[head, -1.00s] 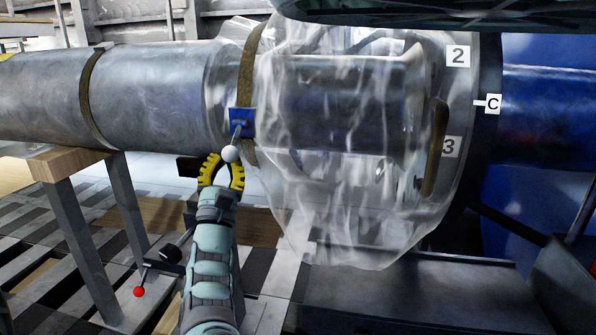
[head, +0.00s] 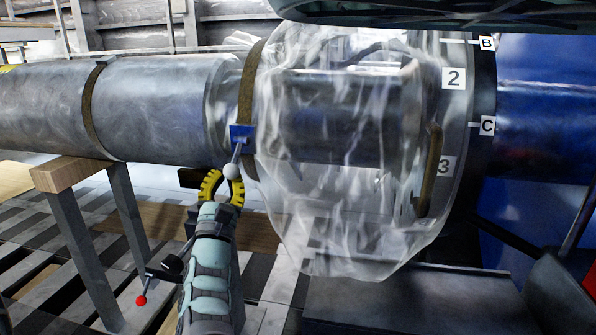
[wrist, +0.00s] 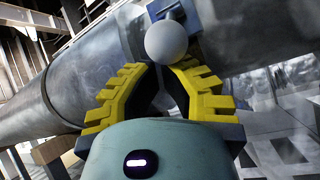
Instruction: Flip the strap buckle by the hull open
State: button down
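The strap buckle (head: 241,131) is a blue plate on the brown strap (head: 247,85) around the grey hull, left of the clear plastic sheet. Its short lever slants down to a white ball knob (head: 231,171). My gripper (head: 224,177) has yellow toothed fingers that bow out and curve in toward the knob from below. In the wrist view the whole knob (wrist: 166,42) shows just above the fingertips, and part of the blue buckle (wrist: 170,12) shows behind it. The fingertips are close to the knob, but whether they touch or grip it is unclear.
The plastic sheet (head: 335,230) hangs just right of my gripper. Another brown strap (head: 90,110) circles the hull (head: 160,100) at the left, above a wood-topped stand (head: 75,172). A red ball-ended lever (head: 141,300) is at the lower left.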

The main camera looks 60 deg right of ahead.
jog(key=shift+a+r+p, duration=0.15)
jog(key=shift+r+p, duration=0.2)
jog(key=shift+p, duration=0.65)
notch_tip(320, 180, up, 8)
jog(key=s+a+m+g+y+p, duration=0.1)
jog(key=g+y+p, duration=0.5)
jog(key=p, duration=3.4)
jog(key=a+m+y, duration=0.1)
jog(key=y, duration=0.4)
jog(key=shift+a+g, duration=0.3)
jog(key=shift+a, duration=0.05)
jog(key=shift+p, duration=0.6)
jog(key=shift+f+y, duration=0.1)
jog(key=shift+y, duration=0.2)
notch_tip(320, 180, down, 4)
jog(key=a+b, duration=0.1)
jog(key=b, duration=0.3)
jog(key=w+p+v, duration=0.1)
jog(key=p+v, duration=0.4)
jog(key=v, duration=0.5)
jog(key=shift+a, duration=0.3)
